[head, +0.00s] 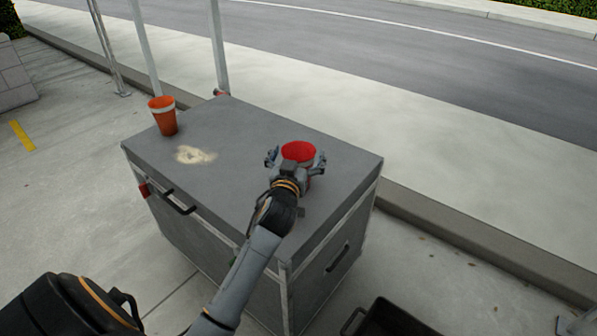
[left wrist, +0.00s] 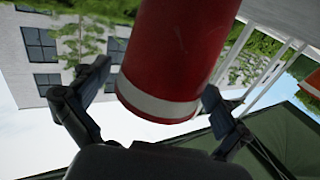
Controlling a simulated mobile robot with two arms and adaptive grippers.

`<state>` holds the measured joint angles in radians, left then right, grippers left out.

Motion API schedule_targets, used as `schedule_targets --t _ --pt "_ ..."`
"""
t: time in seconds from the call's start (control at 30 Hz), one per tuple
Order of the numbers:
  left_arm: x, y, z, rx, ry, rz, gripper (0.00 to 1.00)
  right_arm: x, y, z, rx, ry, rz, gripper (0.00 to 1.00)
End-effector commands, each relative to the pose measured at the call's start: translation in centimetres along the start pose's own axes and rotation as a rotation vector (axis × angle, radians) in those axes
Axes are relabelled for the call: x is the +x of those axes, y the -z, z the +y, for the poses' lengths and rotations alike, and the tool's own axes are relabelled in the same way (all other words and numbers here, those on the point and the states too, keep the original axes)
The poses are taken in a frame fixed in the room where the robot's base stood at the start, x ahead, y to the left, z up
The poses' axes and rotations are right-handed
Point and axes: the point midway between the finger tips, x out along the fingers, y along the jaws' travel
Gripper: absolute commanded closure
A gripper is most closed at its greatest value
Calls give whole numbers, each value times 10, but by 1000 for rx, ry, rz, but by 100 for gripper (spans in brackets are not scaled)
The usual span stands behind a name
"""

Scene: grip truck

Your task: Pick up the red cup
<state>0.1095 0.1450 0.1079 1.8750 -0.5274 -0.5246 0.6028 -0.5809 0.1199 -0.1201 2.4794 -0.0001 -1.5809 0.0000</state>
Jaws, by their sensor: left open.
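The red cup (head: 298,151) stands on the grey box (head: 235,187), near its right part. In the left wrist view the red cup (left wrist: 172,50) is large and close, with a white band near one end. My left gripper (head: 296,160) is at the cup, with one finger on each side of it. In the left wrist view the left gripper (left wrist: 155,108) is open, and the cup sits between its spread fingers. Gaps show beside the cup, so the fingers look apart from it. The arm hides the cup's lower front. My right gripper is not in view.
An orange cup (head: 163,116) with a pale band stands at the box's far left corner. A pale stain (head: 195,155) marks the box top between the cups. Metal posts (head: 218,50) rise behind the box. A black crate (head: 392,318) is at the lower right.

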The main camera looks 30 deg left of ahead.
Motion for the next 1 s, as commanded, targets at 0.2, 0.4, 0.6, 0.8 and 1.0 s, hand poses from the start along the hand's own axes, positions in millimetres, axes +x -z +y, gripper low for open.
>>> schedule_targets --t 0.2,0.4,0.6,0.8,1.0 --pt "0 0 0 0 0 -1 8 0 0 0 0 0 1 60" --pt "0 0 0 0 0 -1 42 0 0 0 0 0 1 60" --pt "0 0 0 0 0 -1 43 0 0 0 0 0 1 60" --pt "0 1 0 0 0 -1 43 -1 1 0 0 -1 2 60" --pt "0 16 0 -1 0 1 43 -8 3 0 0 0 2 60"
